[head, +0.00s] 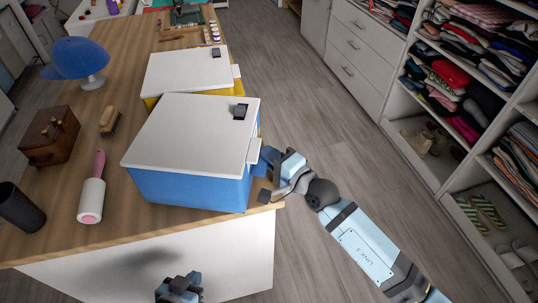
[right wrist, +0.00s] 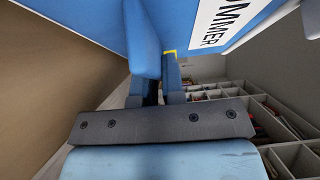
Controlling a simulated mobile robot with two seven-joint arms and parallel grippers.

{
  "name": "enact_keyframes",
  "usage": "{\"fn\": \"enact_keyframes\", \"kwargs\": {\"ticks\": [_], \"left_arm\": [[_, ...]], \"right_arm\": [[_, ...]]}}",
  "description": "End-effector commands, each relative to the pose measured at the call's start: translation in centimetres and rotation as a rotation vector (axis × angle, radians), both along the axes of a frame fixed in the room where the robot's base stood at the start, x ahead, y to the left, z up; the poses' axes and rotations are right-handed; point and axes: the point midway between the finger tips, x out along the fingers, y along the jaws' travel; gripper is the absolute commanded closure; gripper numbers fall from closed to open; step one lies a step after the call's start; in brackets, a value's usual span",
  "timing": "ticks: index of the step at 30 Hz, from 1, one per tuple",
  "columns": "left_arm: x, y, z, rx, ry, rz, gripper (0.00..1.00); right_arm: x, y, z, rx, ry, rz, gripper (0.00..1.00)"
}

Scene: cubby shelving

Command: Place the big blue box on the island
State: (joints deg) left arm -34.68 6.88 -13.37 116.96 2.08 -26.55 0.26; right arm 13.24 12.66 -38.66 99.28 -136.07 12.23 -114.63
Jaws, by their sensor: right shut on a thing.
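The big blue box (head: 190,190) with a white lid (head: 190,135) is at the near end of the wooden island (head: 60,225), upright. I cannot tell whether its base fully touches the top. My right gripper (head: 264,163) is at the box's right side, shut on its edge. In the right wrist view, the fingers (right wrist: 155,92) meet the blue wall of the box (right wrist: 100,22), next to a white label with dark letters. My left gripper (head: 180,290) is low at the bottom of the head view, in front of the island's end, apart from the box; its fingers are unclear.
A yellow box with a white lid (head: 185,72) stands just behind the blue box. A lint roller (head: 92,195), a brush (head: 109,121), a wooden box (head: 50,135), a dark cup (head: 18,208) and a blue cap on a stand (head: 78,58) are left. Clothes shelves (head: 455,120) stand right, across open floor.

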Motion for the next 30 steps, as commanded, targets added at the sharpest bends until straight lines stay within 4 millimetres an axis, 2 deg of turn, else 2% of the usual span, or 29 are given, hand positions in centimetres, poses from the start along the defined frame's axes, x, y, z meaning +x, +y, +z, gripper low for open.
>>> {"fn": "enact_keyframes", "kwargs": {"ticks": [12, 13, 15, 16, 17, 26, 30], "left_arm": [[-0.1, 0.3, -0.9, 0.008, 0.001, -0.007, 1.0], [-0.1, 0.2, -0.8, 0.009, 0.001, -0.006, 1.0], [-0.1, 0.2, -0.8, 0.006, 0.002, -0.004, 1.0], [-0.1, 0.1, -0.8, 0.006, 0.002, -0.004, 1.0], [-0.1, 0.1, -0.8, 0.005, 0.003, -0.003, 1.0], [-0.1, -0.2, -0.7, -0.006, 0.007, 0.004, 1.0], [0.0, -0.3, -0.5, -0.012, 0.013, 0.007, 1.0]], "right_arm": [[0.0, 0.0, -0.7, 0.003, -0.001, 0.0, 1.0], [0.0, 0.0, -0.7, 0.004, -0.002, 0.0, 0.86], [0.0, 0.0, -0.6, 0.003, -0.001, 0.0, 0.7], [0.0, 0.0, -0.7, 0.003, -0.001, 0.0, 0.63], [0.0, 0.0, -0.7, 0.002, -0.001, 0.0, 0.61], [0.0, 0.0, -0.9, -0.002, 0.001, 0.0, 0.61], [-1.0, -1.1, -0.9, -0.002, 0.001, -0.001, 0.61]]}}
